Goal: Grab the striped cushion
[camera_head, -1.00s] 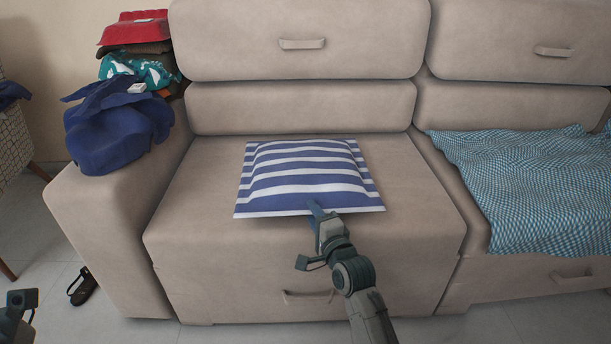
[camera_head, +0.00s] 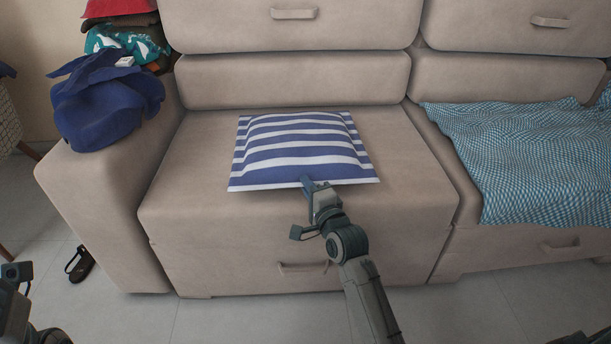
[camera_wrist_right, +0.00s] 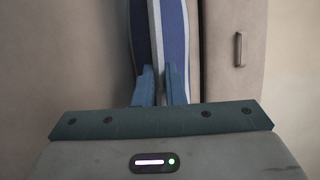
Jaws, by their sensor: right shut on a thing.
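The striped cushion (camera_head: 302,150), blue and white, lies on the seat of the beige sofa (camera_head: 190,215). My right gripper (camera_head: 307,184) is at the middle of the cushion's front edge, shut on it. In the right wrist view the two blue fingers (camera_wrist_right: 160,84) have the edge of the cushion (camera_wrist_right: 160,30) between them. The lower finger is largely hidden in the head view. Part of my left arm (camera_head: 15,290) shows at the lower left, and its fingertips cannot be made out.
A blue garment (camera_head: 105,105) lies on the left armrest, with a pile of red and teal clothes behind it. A blue and white patterned blanket (camera_head: 530,150) covers the right seat. A dark sandal (camera_head: 79,264) lies on the floor at left.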

